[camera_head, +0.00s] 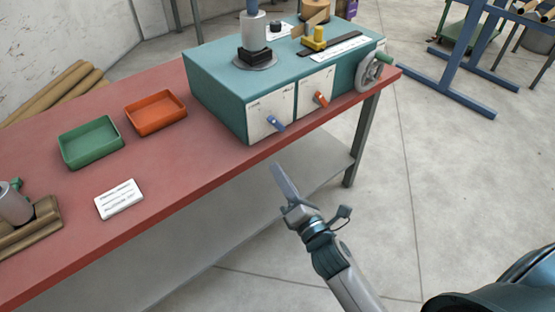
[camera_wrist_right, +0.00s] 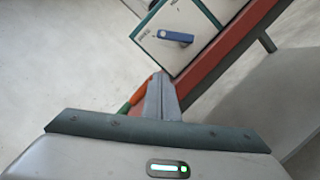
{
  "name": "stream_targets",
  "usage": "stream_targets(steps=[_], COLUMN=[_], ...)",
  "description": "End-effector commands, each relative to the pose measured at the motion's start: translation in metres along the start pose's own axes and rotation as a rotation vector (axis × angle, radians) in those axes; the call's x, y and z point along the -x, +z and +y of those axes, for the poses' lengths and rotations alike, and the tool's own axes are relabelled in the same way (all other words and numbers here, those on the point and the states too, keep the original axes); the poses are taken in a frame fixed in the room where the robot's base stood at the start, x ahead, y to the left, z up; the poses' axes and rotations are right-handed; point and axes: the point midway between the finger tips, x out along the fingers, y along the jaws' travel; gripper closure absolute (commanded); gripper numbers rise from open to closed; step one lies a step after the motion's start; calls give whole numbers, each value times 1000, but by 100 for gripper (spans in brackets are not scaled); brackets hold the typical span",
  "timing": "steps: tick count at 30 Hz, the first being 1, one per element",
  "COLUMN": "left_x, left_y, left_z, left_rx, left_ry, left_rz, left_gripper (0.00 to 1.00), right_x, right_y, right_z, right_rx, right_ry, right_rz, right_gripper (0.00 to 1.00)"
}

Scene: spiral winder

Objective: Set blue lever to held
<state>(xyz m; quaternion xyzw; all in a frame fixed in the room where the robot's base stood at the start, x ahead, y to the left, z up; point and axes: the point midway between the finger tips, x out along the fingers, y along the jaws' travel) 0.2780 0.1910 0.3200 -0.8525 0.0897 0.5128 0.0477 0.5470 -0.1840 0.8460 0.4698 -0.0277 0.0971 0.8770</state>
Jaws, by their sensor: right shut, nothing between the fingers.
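The blue lever (camera_head: 275,124) is on a white plate (camera_head: 267,109) on the front of the teal machine (camera_head: 222,97). In the head view it slants down to the right. It also shows in the right wrist view (camera_wrist_right: 176,37), beyond the fingertips. My right gripper (camera_head: 279,172) is shut and empty, below and in front of the lever and apart from it. Its closed fingers show in the right wrist view (camera_wrist_right: 158,92). The plate's lettering is too small to read. My left gripper is out of view.
An orange lever (camera_head: 321,99) is right of the blue one, and a handwheel (camera_head: 372,72) is at the machine's right end. The red table (camera_head: 176,182) holds a green tray (camera_head: 89,158), an orange tray (camera_head: 154,127) and a white card (camera_head: 119,199). Open floor lies in front.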

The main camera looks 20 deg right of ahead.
Motion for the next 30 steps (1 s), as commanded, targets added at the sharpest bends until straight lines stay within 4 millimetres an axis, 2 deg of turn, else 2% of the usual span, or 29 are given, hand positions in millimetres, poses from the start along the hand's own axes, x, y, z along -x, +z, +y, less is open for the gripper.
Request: stream_targets(steps=[8, 19, 23, 30], left_x=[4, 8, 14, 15], left_y=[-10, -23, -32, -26], left_z=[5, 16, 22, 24], left_rx=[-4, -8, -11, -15], left_ry=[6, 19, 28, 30], left_rz=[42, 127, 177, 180], left_gripper=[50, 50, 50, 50], right_x=[-33, -98, -99, -103], right_y=[1, 1, 21, 37], right_z=[2, 2, 2, 1], right_rx=[-1, -1, 2, 0], right_ry=[1, 0, 0, 0], right_rz=[-1, -1, 1, 1], right_gripper=[100, 100, 100, 100])
